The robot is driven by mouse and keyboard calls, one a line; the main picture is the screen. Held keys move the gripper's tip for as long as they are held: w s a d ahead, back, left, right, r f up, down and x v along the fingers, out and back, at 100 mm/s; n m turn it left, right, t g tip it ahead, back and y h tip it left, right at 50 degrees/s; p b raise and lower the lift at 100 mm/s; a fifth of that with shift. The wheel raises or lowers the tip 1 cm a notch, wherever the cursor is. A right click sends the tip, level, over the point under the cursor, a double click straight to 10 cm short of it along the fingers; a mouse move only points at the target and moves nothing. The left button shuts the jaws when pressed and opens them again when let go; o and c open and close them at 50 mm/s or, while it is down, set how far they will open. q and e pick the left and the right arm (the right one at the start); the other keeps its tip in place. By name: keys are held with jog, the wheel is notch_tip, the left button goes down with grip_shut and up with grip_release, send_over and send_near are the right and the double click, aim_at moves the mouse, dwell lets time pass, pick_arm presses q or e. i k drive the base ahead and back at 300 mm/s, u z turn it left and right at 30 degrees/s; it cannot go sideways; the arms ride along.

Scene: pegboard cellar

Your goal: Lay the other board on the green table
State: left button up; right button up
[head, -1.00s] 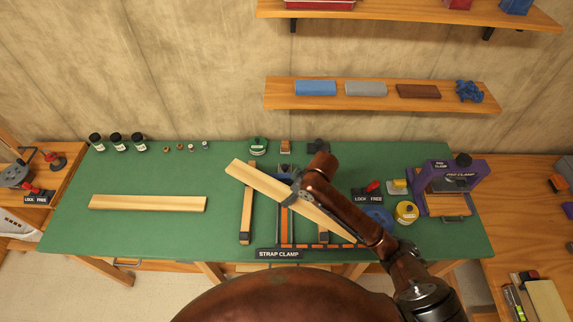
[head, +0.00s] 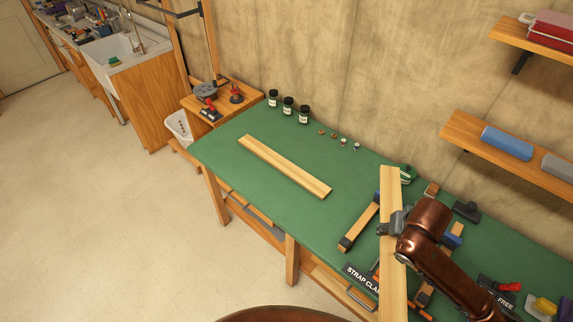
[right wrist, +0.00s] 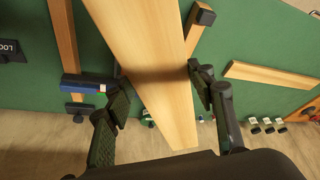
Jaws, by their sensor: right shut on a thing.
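One pale wooden board (head: 285,166) lies flat on the left part of the green table (head: 235,150). It also shows in the right wrist view (right wrist: 270,75). My right gripper (head: 392,221) is shut on a second pale board (head: 391,270), which it holds above the strap clamp area. In the right wrist view this held board (right wrist: 150,65) runs between the two fingers (right wrist: 155,90). The strap clamp's wooden bars (head: 360,222) are below and partly hidden by the board and my arm. My left gripper is not in view.
Dark jars (head: 288,106) and small bits line the table's back edge. The table is bare around the lying board. A side bench (head: 222,105) with tools adjoins the left end. A shelf (head: 520,160) hangs on the wall at right.

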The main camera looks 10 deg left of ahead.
aim_at(264, 173)
jog(key=k, duration=0.25)
jog(key=u, duration=1.65)
jog(key=i, duration=1.65)
jog(key=z, duration=0.45)
